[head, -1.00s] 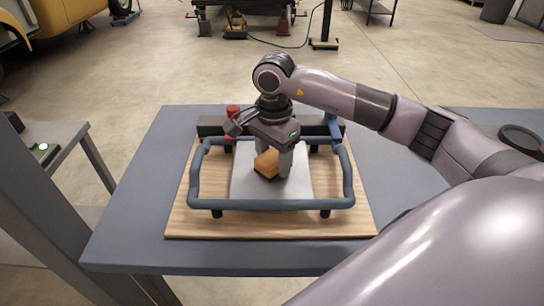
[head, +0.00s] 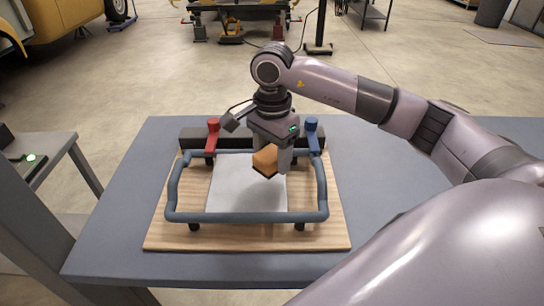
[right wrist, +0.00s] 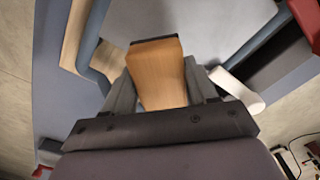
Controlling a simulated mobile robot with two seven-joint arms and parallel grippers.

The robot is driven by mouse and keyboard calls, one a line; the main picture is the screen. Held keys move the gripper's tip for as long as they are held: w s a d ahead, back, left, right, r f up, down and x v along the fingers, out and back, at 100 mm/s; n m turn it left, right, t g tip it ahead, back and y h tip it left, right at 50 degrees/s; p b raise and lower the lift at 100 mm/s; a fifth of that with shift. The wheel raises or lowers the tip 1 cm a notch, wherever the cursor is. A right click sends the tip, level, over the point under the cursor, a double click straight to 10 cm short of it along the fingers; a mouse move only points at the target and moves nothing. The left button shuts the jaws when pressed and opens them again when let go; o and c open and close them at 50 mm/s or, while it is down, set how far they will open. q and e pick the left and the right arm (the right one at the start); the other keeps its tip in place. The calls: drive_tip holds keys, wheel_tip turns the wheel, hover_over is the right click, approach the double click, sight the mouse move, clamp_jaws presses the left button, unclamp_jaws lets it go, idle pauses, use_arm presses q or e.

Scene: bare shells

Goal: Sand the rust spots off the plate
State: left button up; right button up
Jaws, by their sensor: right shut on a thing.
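The grey metal plate (head: 240,195) lies on a wooden board (head: 160,237), inside a raised blue-grey tube frame (head: 245,217). I make out no rust spots on its visible part. My right gripper (head: 270,163) is shut on an orange-brown sanding block (head: 264,160) with a dark underside. The block is tilted and appears above the plate's far right part, with a gap beneath it. In the right wrist view the block (right wrist: 157,75) sits between the fingers, with the pale plate (right wrist: 225,30) behind. The gripper and block hide the plate's far right corner. My left gripper is not in view.
A red clamp (head: 212,135) and a blue clamp (head: 312,135) stand at the frame's far corners, by a dark bar (head: 190,140). The grey table (head: 375,170) is clear at the right. A side stand (head: 45,150) is at the left.

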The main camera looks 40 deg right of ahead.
drive_tip(key=shift+r+p, duration=0.85)
drive_tip(key=shift+r, duration=0.85)
